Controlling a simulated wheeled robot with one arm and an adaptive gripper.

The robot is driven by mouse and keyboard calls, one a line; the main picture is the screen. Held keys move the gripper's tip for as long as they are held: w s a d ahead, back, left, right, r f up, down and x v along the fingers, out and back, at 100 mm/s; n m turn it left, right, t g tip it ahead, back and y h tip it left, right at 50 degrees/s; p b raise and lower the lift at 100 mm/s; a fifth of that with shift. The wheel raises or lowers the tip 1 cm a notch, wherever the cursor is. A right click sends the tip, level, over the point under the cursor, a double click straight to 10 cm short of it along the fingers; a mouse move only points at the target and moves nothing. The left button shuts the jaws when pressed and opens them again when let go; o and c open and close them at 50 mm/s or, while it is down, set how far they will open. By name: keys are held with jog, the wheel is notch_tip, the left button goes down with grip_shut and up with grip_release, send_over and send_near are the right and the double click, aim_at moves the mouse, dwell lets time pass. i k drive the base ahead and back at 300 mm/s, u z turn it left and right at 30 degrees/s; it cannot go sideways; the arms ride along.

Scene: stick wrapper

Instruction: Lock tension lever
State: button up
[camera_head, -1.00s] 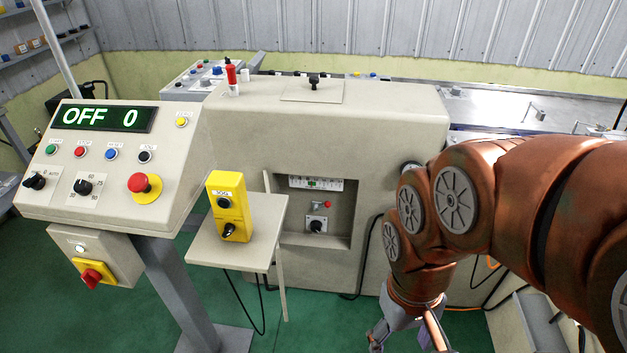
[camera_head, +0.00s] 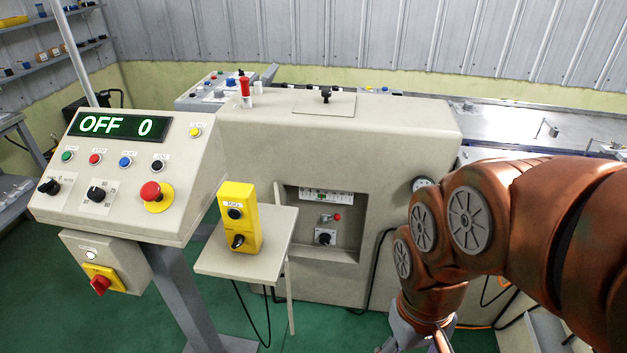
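A small lever with a red knob (camera_head: 336,217) is in the recess of the large beige machine (camera_head: 400,120). It sits below a white scale with a green mark (camera_head: 325,196) and above a black rotary knob (camera_head: 325,238). I take it for the tension lever; whether it is locked cannot be read at this size. My gripper (camera_head: 412,346) is at the bottom edge, right of and below the recess, apart from the lever. Its fingertips are cut off by the frame, so its opening is hidden.
A control console (camera_head: 130,165) reads "OFF 0" at the left. A yellow box (camera_head: 239,215) with a black button and switch stands on a small shelf (camera_head: 270,250) left of the recess. A round gauge (camera_head: 421,184) is partly behind my arm. Cables hang below.

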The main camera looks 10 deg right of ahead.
aim_at(336, 217)
jog(key=z, duration=1.15)
jog(key=i, duration=0.4)
jog(key=u, duration=2.35)
